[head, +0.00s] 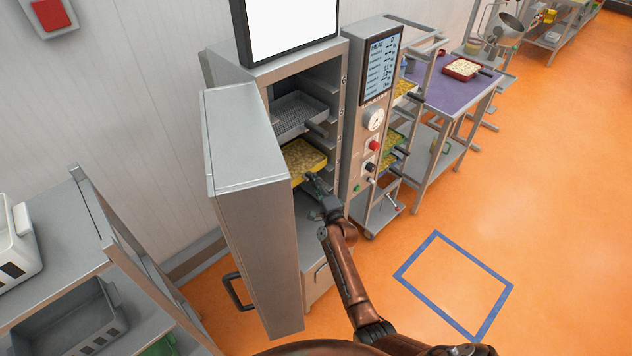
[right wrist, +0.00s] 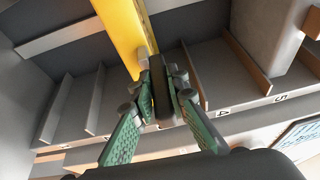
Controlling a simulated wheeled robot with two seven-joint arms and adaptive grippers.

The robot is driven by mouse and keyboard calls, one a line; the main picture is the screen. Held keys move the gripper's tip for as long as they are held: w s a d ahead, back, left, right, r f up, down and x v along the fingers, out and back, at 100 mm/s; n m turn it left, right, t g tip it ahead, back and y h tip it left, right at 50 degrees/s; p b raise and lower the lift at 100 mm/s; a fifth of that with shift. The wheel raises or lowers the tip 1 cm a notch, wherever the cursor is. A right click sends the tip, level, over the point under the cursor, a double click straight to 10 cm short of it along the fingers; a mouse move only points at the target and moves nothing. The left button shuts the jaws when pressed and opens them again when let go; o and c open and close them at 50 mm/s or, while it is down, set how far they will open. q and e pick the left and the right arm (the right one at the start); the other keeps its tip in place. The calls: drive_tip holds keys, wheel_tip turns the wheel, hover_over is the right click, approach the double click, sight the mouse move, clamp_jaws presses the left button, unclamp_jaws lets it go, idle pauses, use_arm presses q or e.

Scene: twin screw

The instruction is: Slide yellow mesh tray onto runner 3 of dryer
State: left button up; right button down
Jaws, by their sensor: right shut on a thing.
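The yellow mesh tray (head: 303,160) is inside the open dryer (head: 262,82), below a grey mesh tray (head: 298,112). My right gripper (head: 316,188) is at the front of the yellow tray, shut on its dark handle. In the right wrist view the yellow tray (right wrist: 124,35) runs away into the chamber from my fingers (right wrist: 160,92), which close on the handle from both sides. Runner labels 4 (right wrist: 222,112) and 5 (right wrist: 281,98) show on the frame; a label 3 cannot be made out. Whether the tray's edges rest on a runner cannot be told. My left gripper is out of view.
The dryer door (head: 245,190) stands open left of my right arm. The control panel (head: 372,120) is on the right. Beyond it are a rack with more trays (head: 392,140) and a purple-topped table (head: 455,92). A grey shelf (head: 60,250) is at lower left. The orange floor at right is open.

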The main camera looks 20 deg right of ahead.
drive_tip(key=shift+f+b, duration=0.2)
drive_tip(key=shift+b, duration=0.1)
idle(0.4)
drive_tip(key=c, duration=1.8)
unclamp_jaws()
drive_tip(key=shift+f, duration=0.25)
drive_tip(key=s, duration=1.2)
drive_tip(key=shift+d, duration=0.1)
